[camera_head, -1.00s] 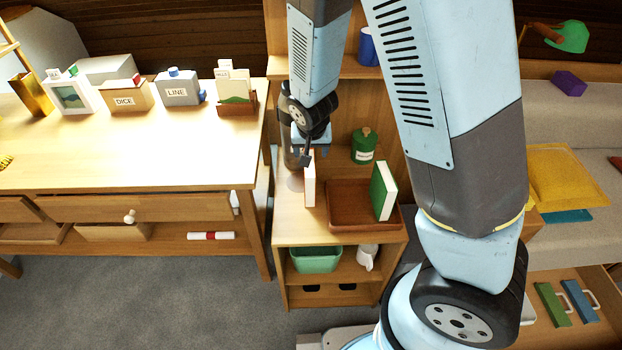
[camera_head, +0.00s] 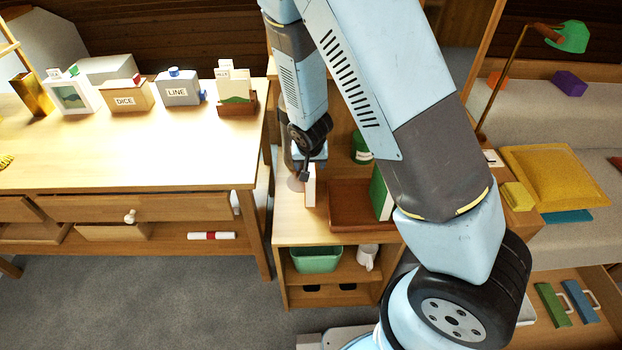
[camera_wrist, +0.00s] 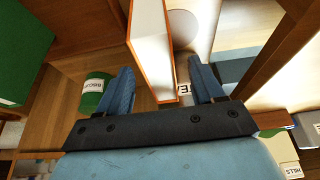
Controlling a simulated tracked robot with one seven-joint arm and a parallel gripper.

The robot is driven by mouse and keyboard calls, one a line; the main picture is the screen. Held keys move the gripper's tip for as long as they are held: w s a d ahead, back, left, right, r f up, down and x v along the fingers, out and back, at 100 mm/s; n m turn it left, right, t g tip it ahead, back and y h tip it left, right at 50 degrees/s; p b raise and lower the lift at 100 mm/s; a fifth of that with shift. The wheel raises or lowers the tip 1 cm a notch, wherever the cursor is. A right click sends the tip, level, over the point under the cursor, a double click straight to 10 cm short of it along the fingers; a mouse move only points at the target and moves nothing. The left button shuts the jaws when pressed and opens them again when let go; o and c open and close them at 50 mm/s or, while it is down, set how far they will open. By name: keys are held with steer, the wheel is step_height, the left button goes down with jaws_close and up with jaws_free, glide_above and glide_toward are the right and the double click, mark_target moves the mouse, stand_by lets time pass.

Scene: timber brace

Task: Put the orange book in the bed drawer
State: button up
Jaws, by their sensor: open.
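The orange book (camera_head: 309,187) stands upright on the shelf unit's top, its pale pages facing the body camera and its orange cover edges showing. In the wrist view the orange book (camera_wrist: 152,45) stands with its near end between my two fingers. My gripper (camera_wrist: 160,88) is open, with a visible gap on the left finger's side. The bed drawer (camera_head: 560,277) is pulled out at the lower right and holds a green and a blue item with pale handles.
A brown tray (camera_head: 350,222) with a green book (camera_head: 380,192) is right of the orange book. A green canister (camera_wrist: 95,92) stands near my left finger. The desk (camera_head: 130,150) is at the left. A lamp (camera_head: 570,37) and yellow cushion (camera_head: 545,175) are at the right.

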steer(key=shift+x, duration=2.8)
steer(key=shift+f, duration=0.1)
jaws_close()
